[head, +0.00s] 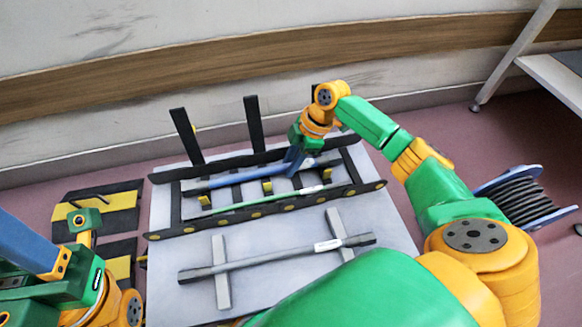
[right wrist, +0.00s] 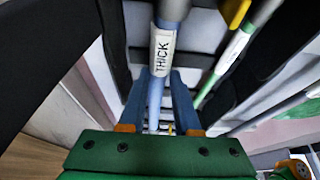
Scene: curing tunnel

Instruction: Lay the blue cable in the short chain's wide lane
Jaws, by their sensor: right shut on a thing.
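The blue cable (head: 230,180) runs lengthwise inside the far lane of the black chain (head: 165,236), between its far rail and small yellow dividers (head: 267,187). My right gripper (head: 293,162) reaches down over the chain and is shut on the blue cable. In the right wrist view the cable (right wrist: 155,103) passes between the blue fingers, with a white label reading THICK (right wrist: 162,52). I cannot tell whether the cable touches the lane's floor. A green cable (head: 255,203) lies in the near lane.
A grey cable (head: 280,256) with dark ends lies across two light grey supports (head: 220,275) in front of the chain. A black-and-yellow stand (head: 110,205) is at left. A cable reel (head: 520,197) stands at right.

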